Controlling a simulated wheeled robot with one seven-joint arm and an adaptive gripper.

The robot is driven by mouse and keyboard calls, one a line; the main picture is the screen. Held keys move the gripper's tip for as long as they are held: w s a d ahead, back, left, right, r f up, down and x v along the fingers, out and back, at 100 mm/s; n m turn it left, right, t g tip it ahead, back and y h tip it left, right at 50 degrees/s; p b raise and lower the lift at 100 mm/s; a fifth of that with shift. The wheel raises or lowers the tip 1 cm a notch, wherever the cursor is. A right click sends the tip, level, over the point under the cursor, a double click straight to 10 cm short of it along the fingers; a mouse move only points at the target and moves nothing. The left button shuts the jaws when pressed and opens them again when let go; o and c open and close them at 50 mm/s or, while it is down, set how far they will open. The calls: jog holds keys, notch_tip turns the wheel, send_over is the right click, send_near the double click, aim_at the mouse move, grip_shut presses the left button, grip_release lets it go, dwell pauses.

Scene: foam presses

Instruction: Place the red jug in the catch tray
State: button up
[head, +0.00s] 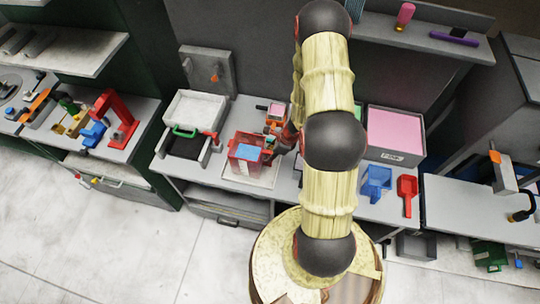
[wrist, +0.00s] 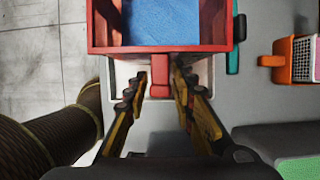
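The red jug (head: 243,163), a boxy container with blue contents, stands upright on or just above a pale, flat tray (head: 265,178), which may be the catch tray. In the wrist view the jug (wrist: 236,22) fills the top, with its short red handle (wrist: 160,88) pointing towards me. Pale tray edges (wrist: 122,72) show beneath it. My gripper (wrist: 163,92) is open, with one finger on each side of the handle and a visible gap to each. In the head view my arm hides most of the gripper.
A white bin (head: 195,108) and a green-handled black press (head: 185,145) stand left of the jug. An orange-framed holder (wrist: 292,60) is to its right. A pink foam bin (head: 393,130), a blue scoop (head: 376,180) and a red scoop (head: 407,192) lie right of my arm.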

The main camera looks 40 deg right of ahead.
jog(key=shift+o, duration=0.8)
jog(key=shift+r, duration=0.25)
jog(key=p+v, duration=0.1)
jog(key=v, duration=1.1)
jog(key=w+a+r+n, duration=0.2)
jog(key=a+r+n, duration=0.5)
jog(key=r, duration=0.4)
jog(key=w+a+r+n, duration=0.2)
jog(key=a+r+n, duration=0.45)
jog(key=r, duration=0.45)
jog(key=s+a+r+n+t+h, duration=0.1)
jog(key=s+a+r+n, duration=0.3)
jog(key=s+r+n, duration=0.3)
jog(key=s+a+r+n+t+h, duration=0.1)
jog(key=s+a+r+n, duration=0.3)
jog(key=s+r+n, duration=0.4)
notch_tip(320, 180, up, 2)
jog(key=shift+s+a+r+h, duration=0.1)
jog(key=shift+s+a+h, duration=0.2)
jog(key=shift+h, duration=0.1)
